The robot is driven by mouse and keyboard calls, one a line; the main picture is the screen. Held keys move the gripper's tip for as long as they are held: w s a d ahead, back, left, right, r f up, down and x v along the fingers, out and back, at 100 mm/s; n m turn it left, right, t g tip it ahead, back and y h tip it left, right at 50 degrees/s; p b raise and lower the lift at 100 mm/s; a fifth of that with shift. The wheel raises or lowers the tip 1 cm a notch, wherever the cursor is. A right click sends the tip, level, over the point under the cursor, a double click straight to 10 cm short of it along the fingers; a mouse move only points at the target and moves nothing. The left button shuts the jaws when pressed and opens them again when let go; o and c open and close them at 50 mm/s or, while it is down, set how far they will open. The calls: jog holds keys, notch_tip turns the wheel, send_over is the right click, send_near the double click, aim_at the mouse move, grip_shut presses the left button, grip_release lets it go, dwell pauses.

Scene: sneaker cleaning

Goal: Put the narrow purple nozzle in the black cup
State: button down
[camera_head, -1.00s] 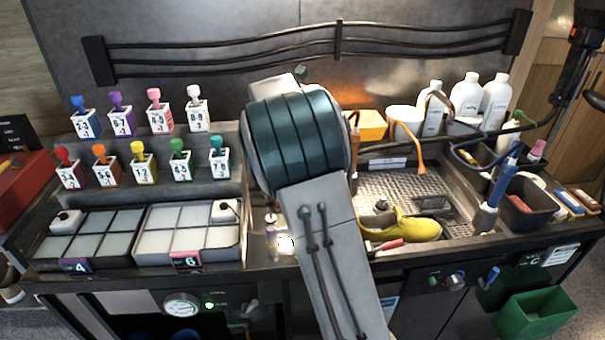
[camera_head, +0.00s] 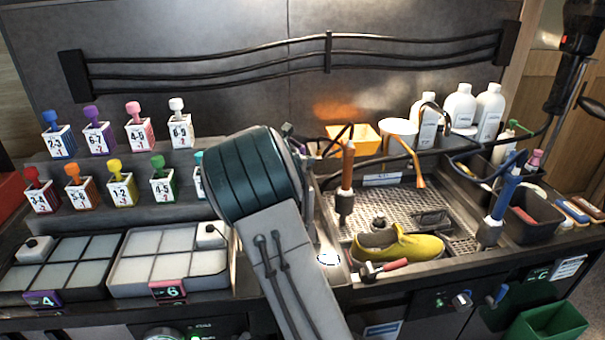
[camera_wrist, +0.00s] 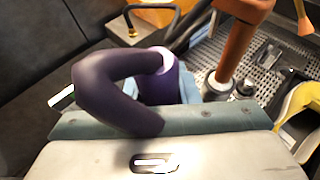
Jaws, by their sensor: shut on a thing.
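A dark purple bent tube-like piece with a paler ring (camera_wrist: 165,65), which looks like the purple nozzle, shows in the wrist view. My gripper (camera_wrist: 165,118) is shut on it; its fingertips are mostly hidden. In the head view my arm hides the gripper and the purple piece. I cannot single out a black cup for sure. A black open container (camera_head: 540,224) stands at the right of the counter, with a red thing in it.
An orange-handled tool (camera_head: 347,175) stands upright right of my arm, close to the held piece in the wrist view. A yellow shoe (camera_head: 405,246) lies by the metal grate. A blue-handled tool (camera_head: 500,200), white bottles (camera_head: 459,108) and a yellow box (camera_head: 356,142) stand farther right and behind.

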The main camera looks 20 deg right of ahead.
jog(key=shift+f, duration=1.7)
jog(key=shift+f, duration=0.15)
jog(key=c, duration=1.1)
grip_release()
jog(key=b+v, duration=0.1)
jog(key=v, duration=1.1)
